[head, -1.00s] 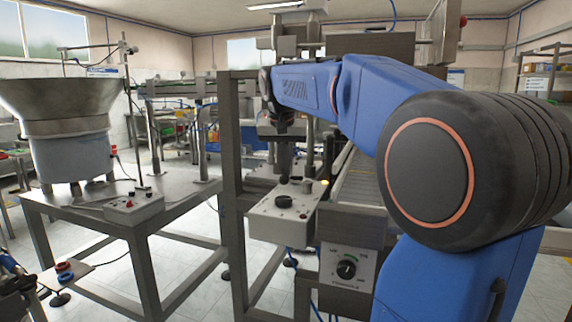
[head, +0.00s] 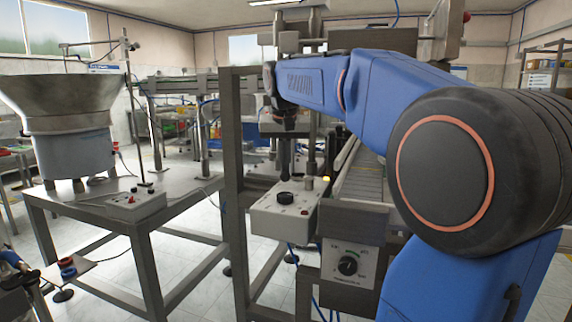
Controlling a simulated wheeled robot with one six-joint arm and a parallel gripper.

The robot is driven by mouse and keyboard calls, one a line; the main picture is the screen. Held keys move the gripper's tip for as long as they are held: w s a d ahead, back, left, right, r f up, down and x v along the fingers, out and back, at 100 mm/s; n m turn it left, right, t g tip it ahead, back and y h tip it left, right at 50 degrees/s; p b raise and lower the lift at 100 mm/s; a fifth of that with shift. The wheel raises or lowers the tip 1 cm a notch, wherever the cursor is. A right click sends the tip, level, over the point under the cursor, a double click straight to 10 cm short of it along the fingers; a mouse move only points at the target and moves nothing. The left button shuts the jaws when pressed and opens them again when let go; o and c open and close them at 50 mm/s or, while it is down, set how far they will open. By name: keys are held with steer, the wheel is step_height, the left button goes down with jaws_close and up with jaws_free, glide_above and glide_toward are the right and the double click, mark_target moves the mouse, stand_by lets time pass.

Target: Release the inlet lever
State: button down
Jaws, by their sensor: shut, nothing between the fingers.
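My gripper (head: 284,168) hangs from the end of my blue arm, pointing down. Its narrow dark fingers look shut and empty. They are above and behind the grey control box (head: 262,216) with a black knob (head: 285,198) on top. I cannot tell whether they touch anything. I cannot make out the inlet lever for sure; it is too small or hidden near the gripper and the machine frame.
A steel post (head: 233,170) stands just left of the gripper. A conveyor (head: 358,185) runs at its right, with a dial panel (head: 350,264) below. An amber light (head: 326,179) glows by the box. A bowl feeder (head: 65,125) stands on a table at left.

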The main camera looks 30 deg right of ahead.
steer(key=s+a+n, duration=0.1)
steer(key=a+n+y, duration=0.1)
steer(key=n, duration=0.1)
steer(key=shift+s+n, duration=0.3)
steer(key=shift+s, duration=0.05)
steer(key=s+n, duration=0.1)
steer(key=n, duration=0.1)
steer(key=s+a+n+y, duration=0.1)
steer(key=shift+n+t, duration=0.3)
steer(key=shift+n, duration=0.1)
steer(key=s+n, duration=0.1)
steer(key=s+n+y, duration=0.1)
steer(key=shift+a+n, duration=0.3)
steer(key=shift+n, duration=0.1)
steer(key=shift+s, duration=0.8)
steer(key=shift+a, duration=0.1)
steer(key=w, duration=0.1)
steer(key=w+a+r, duration=0.1)
steer(key=w, duration=0.1)
steer(key=shift+w+a+r, duration=0.2)
steer(key=shift+a+r, duration=0.05)
steer(key=shift+a, duration=0.15)
steer(key=d+v, duration=0.1)
steer(key=v, duration=0.8)
